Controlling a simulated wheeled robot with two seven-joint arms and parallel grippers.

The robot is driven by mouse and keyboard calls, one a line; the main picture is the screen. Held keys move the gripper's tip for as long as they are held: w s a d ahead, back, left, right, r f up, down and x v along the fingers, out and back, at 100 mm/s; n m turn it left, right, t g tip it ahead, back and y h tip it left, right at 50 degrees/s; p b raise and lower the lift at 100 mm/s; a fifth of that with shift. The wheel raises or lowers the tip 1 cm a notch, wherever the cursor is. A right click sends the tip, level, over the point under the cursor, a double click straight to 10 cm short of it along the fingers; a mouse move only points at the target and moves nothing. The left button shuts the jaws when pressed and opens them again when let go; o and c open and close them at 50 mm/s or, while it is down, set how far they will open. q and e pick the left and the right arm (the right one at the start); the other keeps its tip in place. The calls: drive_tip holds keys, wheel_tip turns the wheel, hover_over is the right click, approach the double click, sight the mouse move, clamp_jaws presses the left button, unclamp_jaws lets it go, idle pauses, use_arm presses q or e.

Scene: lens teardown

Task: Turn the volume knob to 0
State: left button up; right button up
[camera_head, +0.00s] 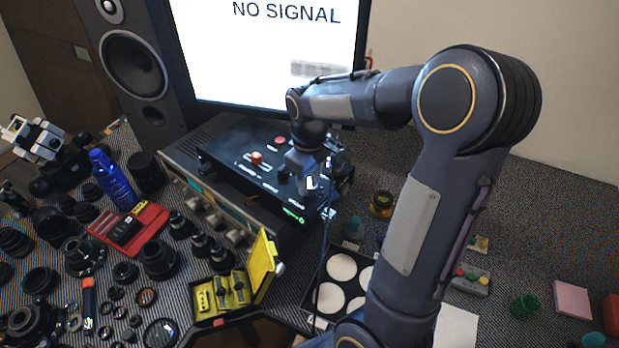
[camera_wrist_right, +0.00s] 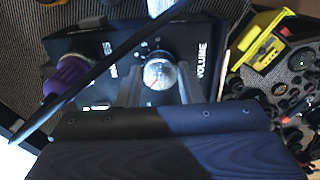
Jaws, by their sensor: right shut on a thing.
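In the head view the black box (camera_head: 235,165) sits on top of a grey device, below the monitor. My right gripper (camera_wrist_right: 159,84) has one finger on each side of the knob and is shut on it. In the head view my right gripper (camera_head: 308,172) is over the right part of the box and hides the knob.
A purple knob (camera_wrist_right: 70,75) is on the same box. A dark cable crosses the wrist view. An open yellow case (camera_head: 262,262) and many lens parts lie left of my right arm. A speaker (camera_head: 135,60) and monitor (camera_head: 270,60) stand behind.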

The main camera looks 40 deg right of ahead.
drive_tip(key=n, duration=0.4)
drive_tip(key=shift+r+n, duration=0.1)
drive_tip(key=shift+n, duration=0.2)
drive_tip(key=n, duration=0.4)
drive_tip(key=shift+w, duration=0.1)
drive_tip(key=shift+n, duration=0.3)
drive_tip(key=o, duration=1)
wheel_tip(320, 180, up, 8)
drive_tip(key=shift+f, duration=0.1)
